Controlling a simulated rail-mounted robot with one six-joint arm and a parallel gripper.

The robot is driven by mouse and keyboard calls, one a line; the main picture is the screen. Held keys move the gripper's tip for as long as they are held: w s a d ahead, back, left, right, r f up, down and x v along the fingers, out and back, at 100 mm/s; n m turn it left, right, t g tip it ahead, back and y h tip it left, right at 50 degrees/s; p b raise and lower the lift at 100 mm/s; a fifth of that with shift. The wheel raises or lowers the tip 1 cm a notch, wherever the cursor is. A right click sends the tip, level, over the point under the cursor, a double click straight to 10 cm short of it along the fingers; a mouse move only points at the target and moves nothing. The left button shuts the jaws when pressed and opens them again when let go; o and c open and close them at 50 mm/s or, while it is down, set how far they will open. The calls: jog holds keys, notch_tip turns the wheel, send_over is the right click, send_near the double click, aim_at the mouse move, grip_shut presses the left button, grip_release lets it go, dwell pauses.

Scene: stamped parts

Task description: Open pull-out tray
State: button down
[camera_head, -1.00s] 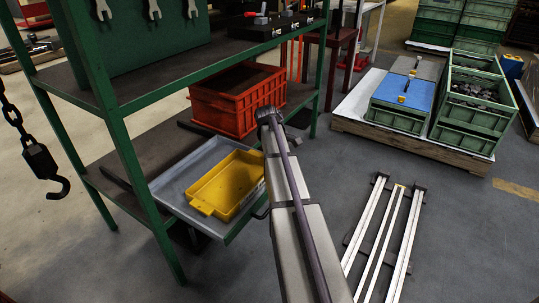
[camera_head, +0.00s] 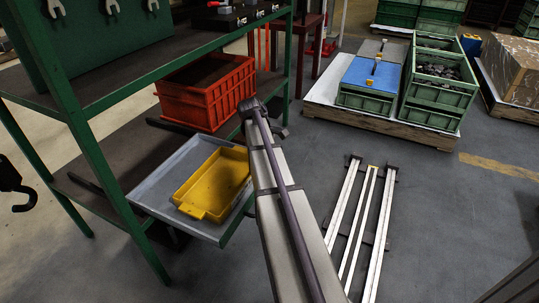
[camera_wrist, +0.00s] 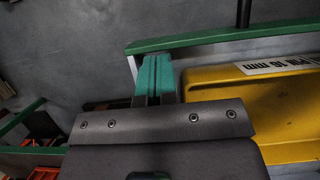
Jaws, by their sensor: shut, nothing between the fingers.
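The grey pull-out tray (camera_head: 160,195) stands out from the lower level of a green rack (camera_head: 85,150). A yellow bin (camera_head: 215,182) lies in it. In the wrist view, the tray's green edge (camera_wrist: 215,41) crosses the upper right, and the yellow bin (camera_wrist: 240,95) with a white label is below it. My gripper (camera_wrist: 155,72) is shut and empty, its teal fingertips close to the green edge and left of the bin. I cannot tell whether they touch the edge. In the head view my arm hides the gripper and part of the tray.
A red crate (camera_head: 200,105) sits on the lower shelf behind the tray. Pale metal profiles (camera_head: 370,215) lie on the floor to the right. Green crates stand on a pallet (camera_head: 385,130) farther back. Floor between tray and profiles is partly covered by my arm.

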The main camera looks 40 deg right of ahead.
jog(key=p+v, duration=0.8)
jog(key=v, duration=0.1)
jog(key=shift+r, duration=0.25)
